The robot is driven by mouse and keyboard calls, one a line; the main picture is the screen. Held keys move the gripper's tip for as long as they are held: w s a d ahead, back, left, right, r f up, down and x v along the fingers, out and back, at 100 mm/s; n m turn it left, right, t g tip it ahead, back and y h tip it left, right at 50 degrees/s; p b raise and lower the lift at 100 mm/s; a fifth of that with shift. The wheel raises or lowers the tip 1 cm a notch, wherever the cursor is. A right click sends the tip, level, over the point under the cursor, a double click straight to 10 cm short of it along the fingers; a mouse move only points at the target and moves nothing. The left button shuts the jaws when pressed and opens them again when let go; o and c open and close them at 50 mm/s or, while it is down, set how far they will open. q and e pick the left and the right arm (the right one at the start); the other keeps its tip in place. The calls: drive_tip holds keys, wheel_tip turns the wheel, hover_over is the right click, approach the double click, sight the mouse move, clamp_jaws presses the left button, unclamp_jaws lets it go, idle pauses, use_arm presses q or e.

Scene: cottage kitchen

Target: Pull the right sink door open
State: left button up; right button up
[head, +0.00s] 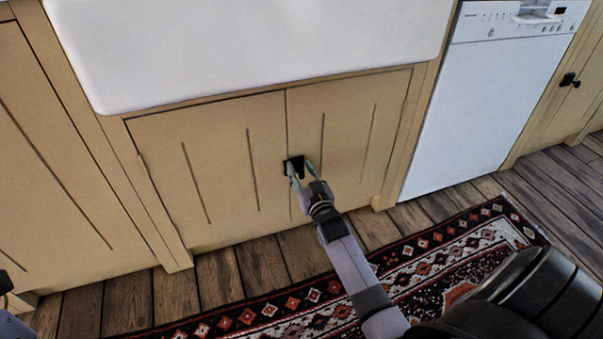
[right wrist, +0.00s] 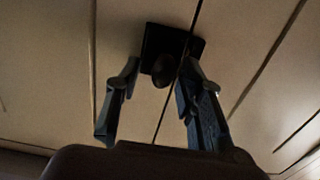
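The right sink door (head: 345,140) is a tan panel under the white sink, right of the centre seam. It looks closed, level with the left sink door (head: 205,165). A black knob on a dark plate (head: 294,164) sits at the seam; the knob (right wrist: 163,72) also shows in the right wrist view. My right gripper (head: 300,168) is at the knob. Its fingers (right wrist: 160,75) are apart, one on each side of the knob; contact cannot be told. A small part of my left gripper (head: 6,284) seems to show at the lower left edge.
The white sink (head: 260,45) overhangs the doors. A white dishwasher (head: 485,105) stands to the right, with another cabinet (head: 580,100) beyond it. A patterned rug (head: 440,250) lies on the wooden floor (head: 225,275) in front of the doors.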

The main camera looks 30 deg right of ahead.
drive_tip(key=shift+c, duration=0.2)
clamp_jaws()
idle(0.6)
